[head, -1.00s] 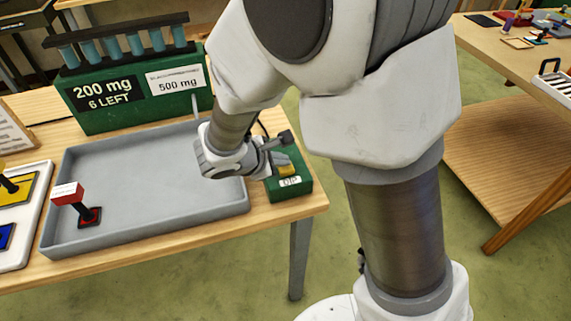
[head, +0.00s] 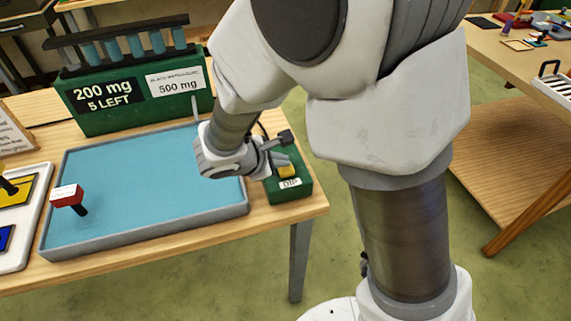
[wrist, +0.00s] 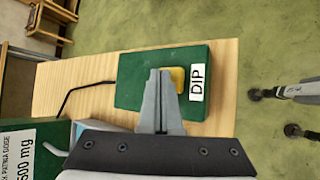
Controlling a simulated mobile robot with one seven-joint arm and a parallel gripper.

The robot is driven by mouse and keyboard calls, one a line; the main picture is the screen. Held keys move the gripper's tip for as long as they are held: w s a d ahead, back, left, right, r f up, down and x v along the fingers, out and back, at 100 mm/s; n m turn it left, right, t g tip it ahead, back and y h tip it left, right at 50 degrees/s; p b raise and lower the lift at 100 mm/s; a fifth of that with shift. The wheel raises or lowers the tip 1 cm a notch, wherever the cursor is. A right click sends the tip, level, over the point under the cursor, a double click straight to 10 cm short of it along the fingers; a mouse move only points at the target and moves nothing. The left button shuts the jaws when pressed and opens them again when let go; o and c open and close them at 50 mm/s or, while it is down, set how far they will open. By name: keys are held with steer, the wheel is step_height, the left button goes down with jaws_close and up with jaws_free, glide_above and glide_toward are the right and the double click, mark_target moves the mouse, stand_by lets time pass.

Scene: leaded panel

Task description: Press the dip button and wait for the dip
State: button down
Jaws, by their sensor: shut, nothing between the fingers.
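The dip button is a yellow button (head: 287,172) on a green box labelled DIP (head: 290,190) at the table's right end. In the wrist view the yellow button (wrist: 178,80) is partly hidden behind my fingers. My gripper (wrist: 160,73) is shut and empty, its tips over or at the button; whether they touch it I cannot tell. The grey tray (head: 150,231) is filled with blue liquid (head: 140,175). The green dispenser (head: 130,108) reads "200 mg, 5 LEFT" and "500 mg".
A white tray with yellow and blue pieces (head: 33,215) lies at the left edge. A black cable (wrist: 85,88) runs from the green box. A second table (head: 520,65) stands at the right, with green floor between.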

mark_target(282, 170)
steer(key=shift+r+p, duration=2)
steer(key=shift+r, duration=1.05)
steer(key=s+d+r+m+g, duration=0.1)
steer(key=s+d+r+m, duration=0.25)
steer(key=d+m, duration=0.2)
steer(key=s+d+r+m+g, duration=0.2)
steer(key=s+d+r+m, duration=0.15)
steer(key=d+r, duration=0.2)
steer(key=s+d+r+m+y, duration=0.1)
steer(key=s+r+m+y, duration=0.1)
steer(key=s+m, duration=0.3)
steer(key=s+d+r+m+t+y, duration=0.1)
steer(key=s+r+m+y, duration=0.2)
steer(key=s+m, duration=0.2)
steer(key=shift+s+d+r+y, duration=0.2)
steer(key=shift+s+r+y, duration=0.1)
steer(key=shift+s+r, duration=0.15)
steer(key=shift+a, duration=0.1)
stand_by(2.3)
